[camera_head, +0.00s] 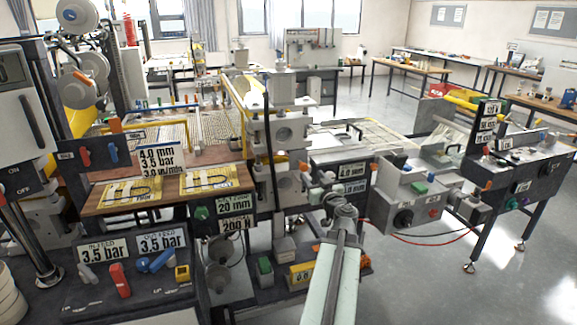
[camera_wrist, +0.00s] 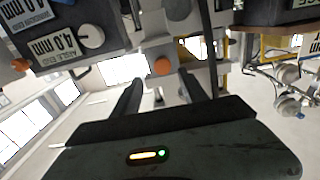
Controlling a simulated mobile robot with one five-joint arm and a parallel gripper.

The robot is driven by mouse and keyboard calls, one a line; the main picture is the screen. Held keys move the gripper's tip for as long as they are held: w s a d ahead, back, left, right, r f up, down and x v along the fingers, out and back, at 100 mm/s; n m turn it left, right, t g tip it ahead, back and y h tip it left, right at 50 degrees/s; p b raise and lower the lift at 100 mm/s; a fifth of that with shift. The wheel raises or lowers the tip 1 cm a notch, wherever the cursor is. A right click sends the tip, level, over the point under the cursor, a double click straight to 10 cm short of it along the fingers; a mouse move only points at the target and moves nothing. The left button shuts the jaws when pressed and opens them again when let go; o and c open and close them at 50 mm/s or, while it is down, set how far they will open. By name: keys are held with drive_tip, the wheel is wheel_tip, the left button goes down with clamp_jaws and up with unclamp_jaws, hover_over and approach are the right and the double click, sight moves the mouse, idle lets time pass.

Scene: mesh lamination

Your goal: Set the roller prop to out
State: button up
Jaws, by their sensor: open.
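No part is labelled as the roller prop, and I cannot tell for sure which one it is. A round orange knob (camera_wrist: 163,66) shows in the wrist view on a pale grey block of the laminator, beyond and between my fingertips. An orange knob also shows in the head view (camera_head: 303,167), beside the lower roller block (camera_head: 288,188). My gripper (camera_wrist: 158,78) has its two dark fingers spread apart with nothing seen between them. In the head view my arm reaches up from the bottom, and my gripper (camera_head: 328,186) is small and partly hidden by the wrist.
A grey box with a 4.0 mm label (camera_head: 352,171) stands right of my gripper; its white dial (camera_wrist: 91,36) shows in the wrist view. A control box (camera_head: 405,200) with a black knob is farther right. A console with levers (camera_head: 120,270) fills the lower left.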

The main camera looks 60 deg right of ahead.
sight(305, 168)
drive_tip(key=x, duration=0.8)
drive_tip(key=shift+w+a, duration=0.15)
drive_tip(key=shift+w, duration=0.1)
clamp_jaws()
drive_tip(key=shift+s, duration=0.1)
idle(0.9)
